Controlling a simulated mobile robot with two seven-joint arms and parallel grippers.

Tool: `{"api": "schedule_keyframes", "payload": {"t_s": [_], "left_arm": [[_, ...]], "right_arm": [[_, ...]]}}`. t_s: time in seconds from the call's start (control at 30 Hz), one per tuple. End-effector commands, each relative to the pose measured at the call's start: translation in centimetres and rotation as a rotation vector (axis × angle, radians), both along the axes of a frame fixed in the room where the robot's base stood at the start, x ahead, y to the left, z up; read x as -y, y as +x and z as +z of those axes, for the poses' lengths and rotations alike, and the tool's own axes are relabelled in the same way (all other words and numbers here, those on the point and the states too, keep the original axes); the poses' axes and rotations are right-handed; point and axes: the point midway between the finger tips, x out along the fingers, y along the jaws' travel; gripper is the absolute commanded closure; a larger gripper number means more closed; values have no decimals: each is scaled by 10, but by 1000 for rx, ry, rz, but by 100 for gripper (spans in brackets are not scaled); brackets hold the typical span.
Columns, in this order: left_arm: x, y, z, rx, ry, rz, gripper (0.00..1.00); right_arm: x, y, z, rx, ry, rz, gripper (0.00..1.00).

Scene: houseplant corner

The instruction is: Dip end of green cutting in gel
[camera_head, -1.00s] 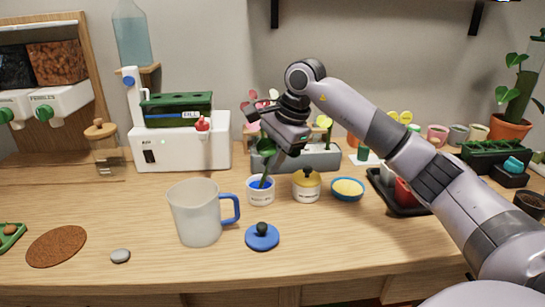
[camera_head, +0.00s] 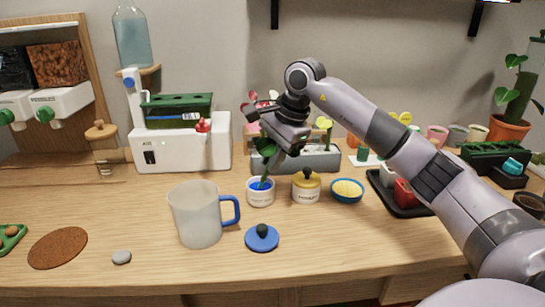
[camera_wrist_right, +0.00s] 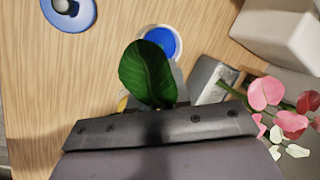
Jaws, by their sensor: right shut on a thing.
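The green cutting (camera_head: 265,165) is held by my right gripper (camera_head: 273,153), which is shut on it above the small white jar of blue gel (camera_head: 260,193). The cutting slants down and its lower end meets the blue gel in the head view. In the right wrist view a broad green leaf (camera_wrist_right: 147,73) covers part of the jar, and blue gel (camera_wrist_right: 161,41) shows beside it; the stem's end is hidden there. The blue lid (camera_head: 262,238) with a dark knob lies on the table in front of the jar. My left gripper is not in view.
A frosted jug (camera_head: 197,213) with a blue handle stands left of the jar. A yellow-lidded pot (camera_head: 306,186) and a blue bowl of yellow grains (camera_head: 347,190) stand close on the right. A grey planter (camera_head: 310,160) is behind.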

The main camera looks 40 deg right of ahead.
Motion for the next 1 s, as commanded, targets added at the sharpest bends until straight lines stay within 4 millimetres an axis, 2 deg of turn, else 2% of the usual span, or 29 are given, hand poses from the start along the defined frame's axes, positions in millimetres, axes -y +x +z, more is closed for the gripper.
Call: {"api": "schedule_keyframes", "payload": {"t_s": [0.03, 0.1, 0.63, 1.0], "left_arm": [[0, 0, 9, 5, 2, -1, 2], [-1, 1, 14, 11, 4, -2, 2], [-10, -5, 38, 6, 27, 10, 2], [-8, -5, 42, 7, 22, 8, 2]], "right_arm": [[0, 0, 10, 1, 0, -1, 100], [0, 0, 15, 2, 0, -1, 100], [0, 0, 58, 3, 1, -1, 100], [0, 0, 62, 3, 1, -1, 100]]}}
